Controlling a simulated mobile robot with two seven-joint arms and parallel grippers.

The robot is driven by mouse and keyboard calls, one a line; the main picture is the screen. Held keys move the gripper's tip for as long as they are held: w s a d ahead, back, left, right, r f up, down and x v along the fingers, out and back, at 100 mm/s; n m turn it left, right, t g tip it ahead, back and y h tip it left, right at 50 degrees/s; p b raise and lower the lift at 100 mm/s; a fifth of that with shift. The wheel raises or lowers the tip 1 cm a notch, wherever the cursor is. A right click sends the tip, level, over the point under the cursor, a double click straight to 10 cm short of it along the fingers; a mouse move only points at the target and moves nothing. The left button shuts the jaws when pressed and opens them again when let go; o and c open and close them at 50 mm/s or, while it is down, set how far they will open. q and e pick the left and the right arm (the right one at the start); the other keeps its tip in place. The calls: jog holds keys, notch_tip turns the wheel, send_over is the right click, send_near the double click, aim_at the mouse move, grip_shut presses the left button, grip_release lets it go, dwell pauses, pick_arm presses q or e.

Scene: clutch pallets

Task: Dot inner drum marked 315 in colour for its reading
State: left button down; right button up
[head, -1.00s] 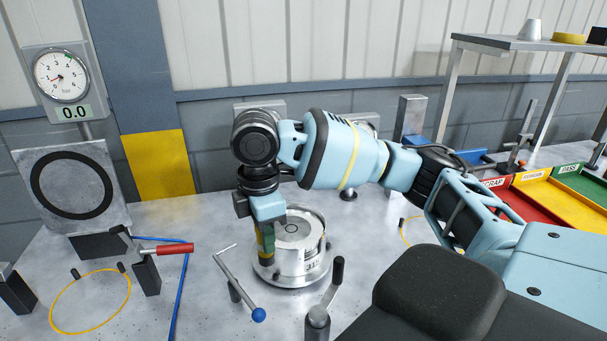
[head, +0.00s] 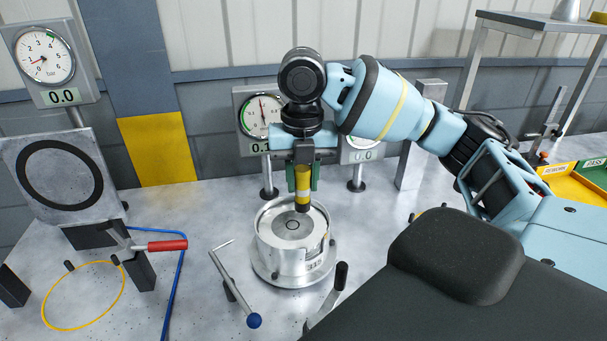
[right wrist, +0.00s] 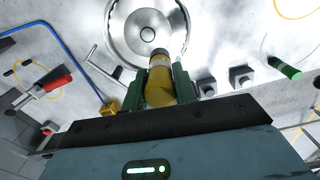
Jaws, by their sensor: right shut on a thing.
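The metal drum marked 315 (head: 312,266) stands upright on a round base on the bench, with a dark ring around the centre of its top. It also shows in the right wrist view (right wrist: 118,38), cut off at the top. My right gripper (head: 302,182) is shut on a yellow marker (head: 302,196), held upright with its dark end down over the far part of the drum's top. The marker shows between the green fingers in the right wrist view (right wrist: 160,82). I cannot tell whether its tip touches the drum. My left gripper is not in view.
A dial gauge (head: 260,112) behind the drum has its digits partly hidden; another reads 0.0 (head: 362,152). A green marker (right wrist: 284,68) lies aside. Yellow and green trays (head: 572,183) are right.

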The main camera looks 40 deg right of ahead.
aim_at(303, 207)
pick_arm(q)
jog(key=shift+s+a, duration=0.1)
